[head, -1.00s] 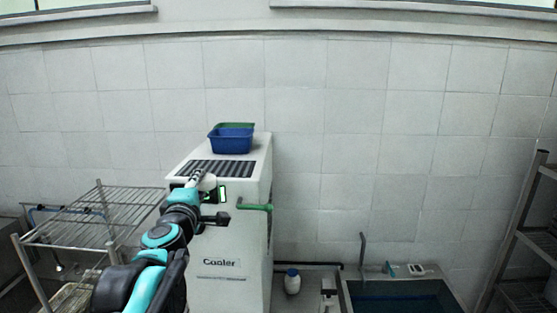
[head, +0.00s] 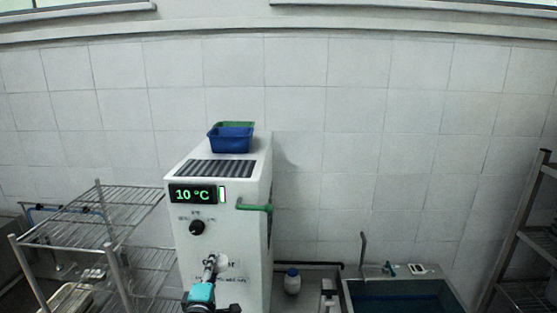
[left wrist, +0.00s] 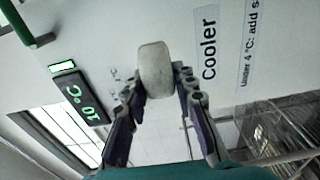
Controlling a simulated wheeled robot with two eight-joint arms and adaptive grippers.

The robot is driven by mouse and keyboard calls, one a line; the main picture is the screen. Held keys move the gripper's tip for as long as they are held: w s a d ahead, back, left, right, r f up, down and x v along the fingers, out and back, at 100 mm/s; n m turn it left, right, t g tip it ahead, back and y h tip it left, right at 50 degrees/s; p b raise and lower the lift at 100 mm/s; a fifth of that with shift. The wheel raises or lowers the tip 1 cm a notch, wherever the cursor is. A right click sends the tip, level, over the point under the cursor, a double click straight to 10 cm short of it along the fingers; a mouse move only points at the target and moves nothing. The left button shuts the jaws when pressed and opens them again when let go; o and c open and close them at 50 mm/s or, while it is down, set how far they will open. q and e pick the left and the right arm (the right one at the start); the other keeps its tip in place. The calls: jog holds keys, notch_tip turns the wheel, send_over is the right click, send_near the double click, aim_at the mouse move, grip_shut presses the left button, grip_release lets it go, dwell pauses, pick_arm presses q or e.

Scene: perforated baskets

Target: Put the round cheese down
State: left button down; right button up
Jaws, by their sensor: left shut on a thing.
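The round cheese (left wrist: 155,70) is pale and thick. In the left wrist view it sits between the fingertips of my left gripper (left wrist: 156,88), which is shut on it. In the head view my left gripper (head: 211,264) is low in front of the white cooler (head: 183,240), and the cheese (head: 223,261) shows as a small pale shape at its tip. It covers part of the cooler's label. I cannot tell how far the cheese is from the cooler's front. My right gripper is not in view.
The cooler carries a "10 °C" display (head: 193,194), a black knob (head: 197,228) and a green handle (head: 255,207). Blue (head: 231,140) and green baskets stand on top.

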pick_arm(q)
notch_tip(320, 180, down, 41)
jog(key=b, duration=3.4)
jog(key=shift+s+d+f, duration=0.2)
jog(key=shift+s, duration=0.05)
